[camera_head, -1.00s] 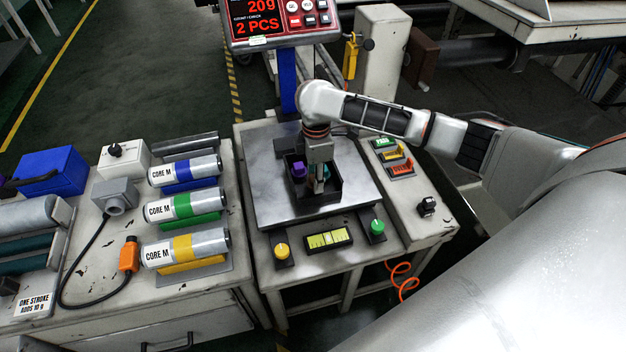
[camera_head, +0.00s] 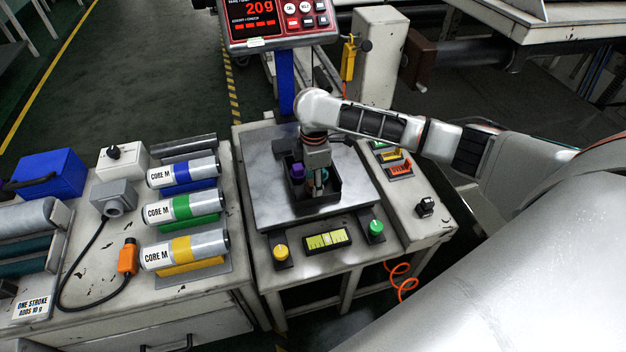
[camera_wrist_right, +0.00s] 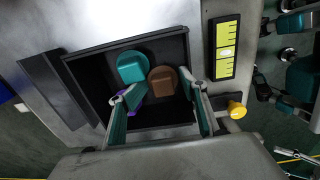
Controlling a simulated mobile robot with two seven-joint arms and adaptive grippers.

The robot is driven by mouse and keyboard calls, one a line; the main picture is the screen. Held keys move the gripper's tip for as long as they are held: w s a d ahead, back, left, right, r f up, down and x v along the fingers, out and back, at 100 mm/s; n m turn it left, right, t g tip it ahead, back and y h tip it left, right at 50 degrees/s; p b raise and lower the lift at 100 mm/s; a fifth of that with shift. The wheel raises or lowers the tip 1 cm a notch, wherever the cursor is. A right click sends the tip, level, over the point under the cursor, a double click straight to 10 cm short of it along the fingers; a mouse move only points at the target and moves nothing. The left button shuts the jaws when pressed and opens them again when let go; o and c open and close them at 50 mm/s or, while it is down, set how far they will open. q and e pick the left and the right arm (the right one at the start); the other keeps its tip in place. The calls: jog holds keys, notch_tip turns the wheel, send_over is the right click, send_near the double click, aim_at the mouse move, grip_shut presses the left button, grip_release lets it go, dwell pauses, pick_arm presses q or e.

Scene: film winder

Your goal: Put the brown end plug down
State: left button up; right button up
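The brown end plug (camera_wrist_right: 163,80) sits in the black tray (camera_wrist_right: 85,85) on the scale plate, beside a teal plug (camera_wrist_right: 131,66). My right gripper (camera_wrist_right: 165,90) reaches down into the tray with its fingers spread on either side of the brown plug, with a visible gap. A purple plug (camera_wrist_right: 124,106) is partly hidden behind one finger; it also shows in the head view (camera_head: 297,171). In the head view my right gripper (camera_head: 318,186) is inside the tray (camera_head: 316,205), and the brown plug is hidden there. My left gripper is out of view.
The scale plate (camera_head: 270,185) has bare room around the tray. A yellow knob (camera_head: 280,251), a yellow level gauge (camera_head: 327,240) and a green knob (camera_head: 376,227) stand in front. The display (camera_head: 265,20) reads 20g. Labelled cores (camera_head: 185,210) lie at left.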

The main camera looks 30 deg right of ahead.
jog(key=shift+s+d+f, duration=0.15)
jog(key=shift+s+f, duration=0.2)
jog(key=shift+f, duration=0.4)
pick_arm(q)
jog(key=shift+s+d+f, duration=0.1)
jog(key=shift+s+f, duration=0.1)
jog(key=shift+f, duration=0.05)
pick_arm(e)
jog(key=shift+r, duration=0.15)
jog(key=shift+r, duration=0.15)
jog(key=r, duration=0.1)
jog(key=r+p, duration=0.1)
jog(key=r, duration=0.3)
jog(key=shift+w+r+p, duration=0.2)
jog(key=shift+w+p, duration=0.15)
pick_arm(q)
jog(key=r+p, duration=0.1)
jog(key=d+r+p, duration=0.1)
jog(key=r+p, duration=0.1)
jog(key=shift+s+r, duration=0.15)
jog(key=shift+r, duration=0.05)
pick_arm(e)
notch_tip(320, 180, up, 8)
jog(key=shift+s, duration=0.15)
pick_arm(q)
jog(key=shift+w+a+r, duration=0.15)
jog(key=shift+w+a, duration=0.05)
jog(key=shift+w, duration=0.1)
pick_arm(e)
jog(key=shift+r, duration=0.1)
